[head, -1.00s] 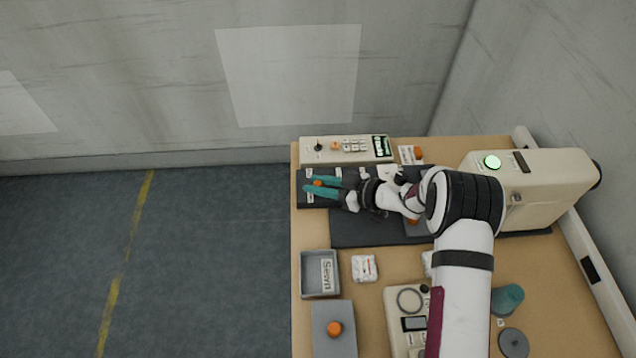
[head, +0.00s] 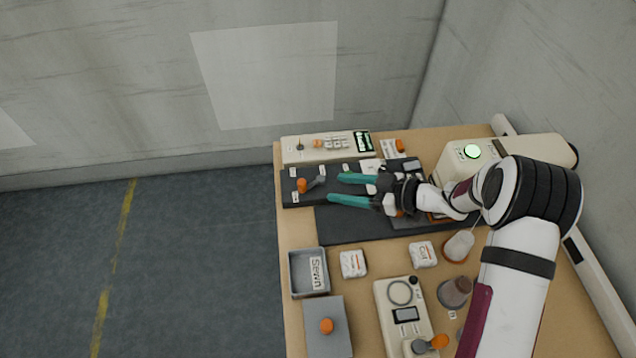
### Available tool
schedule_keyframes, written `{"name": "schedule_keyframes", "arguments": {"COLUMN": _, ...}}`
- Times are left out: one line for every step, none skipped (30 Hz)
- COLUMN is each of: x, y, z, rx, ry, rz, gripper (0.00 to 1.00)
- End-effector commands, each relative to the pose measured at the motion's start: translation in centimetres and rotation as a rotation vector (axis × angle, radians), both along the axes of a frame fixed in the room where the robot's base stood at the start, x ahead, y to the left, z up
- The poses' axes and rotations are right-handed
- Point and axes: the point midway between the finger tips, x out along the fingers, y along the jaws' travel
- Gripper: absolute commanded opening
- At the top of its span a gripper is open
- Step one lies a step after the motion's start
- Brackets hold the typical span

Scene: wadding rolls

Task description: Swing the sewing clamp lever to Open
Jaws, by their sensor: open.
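A lever with an orange knob (head: 302,186) and a short grey arm lies on the dark label plate (head: 333,190) at the back left of the table. The knob is at the left end, and the arm runs right and slightly up from it. Small white labels stand around it, too small to read. My gripper (head: 340,190) is open, its two teal fingers pointing left. The fingertips are to the right of the knob and apart from it, with nothing between them. Part of the plate is hidden under my gripper.
A cream control box (head: 327,146) stands behind the plate. A cream machine (head: 470,165) is at the right. In front are a grey "Sewn" bin (head: 309,272), white packs (head: 353,264), a grey block with an orange knob (head: 327,326) and a cream device (head: 402,310).

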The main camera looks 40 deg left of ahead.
Motion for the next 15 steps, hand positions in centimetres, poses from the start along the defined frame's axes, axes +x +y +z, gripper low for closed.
{"name": "schedule_keyframes", "arguments": {"x": 0.3, "y": -1.0, "z": 0.4, "rx": 0.0, "ry": -0.001, "rz": -0.003, "gripper": 0.57}}
{"name": "schedule_keyframes", "arguments": {"x": 0.4, "y": -1.5, "z": 0.7, "rx": 0.001, "ry": -0.001, "rz": -0.003, "gripper": 0.57}}
{"name": "schedule_keyframes", "arguments": {"x": 0.5, "y": -2.1, "z": 0.9, "rx": 0.0, "ry": -0.001, "rz": -0.002, "gripper": 0.57}}
{"name": "schedule_keyframes", "arguments": {"x": 0.7, "y": -2.5, "z": 1.1, "rx": 0.0, "ry": -0.001, "rz": -0.002, "gripper": 0.57}}
{"name": "schedule_keyframes", "arguments": {"x": 0.7, "y": -2.9, "z": 1.2, "rx": 0.001, "ry": -0.001, "rz": -0.002, "gripper": 0.57}}
{"name": "schedule_keyframes", "arguments": {"x": 0.8, "y": -3.3, "z": 1.4, "rx": 0.001, "ry": -0.001, "rz": -0.001, "gripper": 0.57}}
{"name": "schedule_keyframes", "arguments": {"x": 0.8, "y": -3.5, "z": 1.5, "rx": 0.0, "ry": -0.001, "rz": 0.0, "gripper": 0.57}}
{"name": "schedule_keyframes", "arguments": {"x": 0.9, "y": -3.7, "z": 1.6, "rx": 0.0, "ry": -0.001, "rz": 0.0, "gripper": 0.57}}
{"name": "schedule_keyframes", "arguments": {"x": 0.9, "y": -3.9, "z": 1.7, "rx": 0.0, "ry": -0.001, "rz": 0.0, "gripper": 0.57}}
{"name": "schedule_keyframes", "arguments": {"x": 0.9, "y": -4.0, "z": 1.7, "rx": 0.0, "ry": 0.0, "rz": 0.0, "gripper": 0.57}}
{"name": "schedule_keyframes", "arguments": {"x": 0.9, "y": -4.0, "z": 1.7, "rx": 0.0, "ry": 0.0, "rz": 0.0, "gripper": 0.57}}
{"name": "schedule_keyframes", "arguments": {"x": 0.9, "y": -4.0, "z": 1.7, "rx": 0.0, "ry": 0.0, "rz": 0.001, "gripper": 0.57}}
{"name": "schedule_keyframes", "arguments": {"x": 0.9, "y": -4.0, "z": 1.7, "rx": 0.0, "ry": 0.0, "rz": 0.001, "gripper": 0.57}}
{"name": "schedule_keyframes", "arguments": {"x": 0.9, "y": -4.0, "z": 1.7, "rx": 0.0, "ry": 0.0, "rz": 0.001, "gripper": 0.57}}
{"name": "schedule_keyframes", "arguments": {"x": 0.9, "y": -4.0, "z": 1.7, "rx": 0.0, "ry": 0.0, "rz": 0.001, "gripper": 0.57}}
